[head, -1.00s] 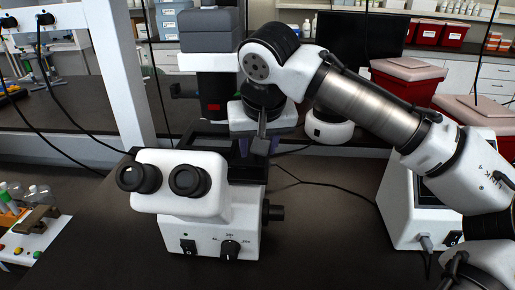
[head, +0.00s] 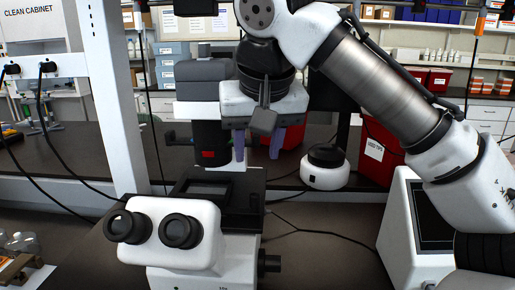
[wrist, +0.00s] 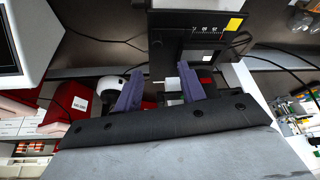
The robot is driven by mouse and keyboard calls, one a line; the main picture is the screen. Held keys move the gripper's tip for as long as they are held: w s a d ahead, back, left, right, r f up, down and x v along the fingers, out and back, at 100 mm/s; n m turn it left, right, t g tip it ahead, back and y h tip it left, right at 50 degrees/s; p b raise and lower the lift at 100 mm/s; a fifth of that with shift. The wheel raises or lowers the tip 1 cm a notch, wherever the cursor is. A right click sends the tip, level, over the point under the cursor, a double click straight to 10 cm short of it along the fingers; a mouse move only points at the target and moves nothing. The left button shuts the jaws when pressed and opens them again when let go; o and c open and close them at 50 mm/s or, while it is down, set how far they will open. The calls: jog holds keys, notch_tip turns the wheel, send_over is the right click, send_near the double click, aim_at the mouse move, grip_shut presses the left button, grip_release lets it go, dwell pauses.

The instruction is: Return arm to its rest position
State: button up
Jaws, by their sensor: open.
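My gripper (head: 257,146) hangs above and behind the white microscope in the head view, with its two purple fingers apart and nothing between them. It also shows in the wrist view (wrist: 160,88), fingers spread and empty. My white and metal arm comes in from the right of the head view and bends down to the gripper. The white microscope (head: 165,232) with black eyepieces stands at the front. Its dark stage (head: 190,200) lies below the gripper, and the two are apart.
A white device with a dark screen (head: 423,215) stands at the right. A small white round device with a black top (head: 324,168) and a red bin (head: 383,150) are behind. A white post (head: 113,90) rises at the left. Cables lie on the dark bench.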

aim_at(257, 194)
jog(key=p+x, duration=0.2)
jog(key=x, duration=1.2)
jog(key=shift+d, duration=0.5)
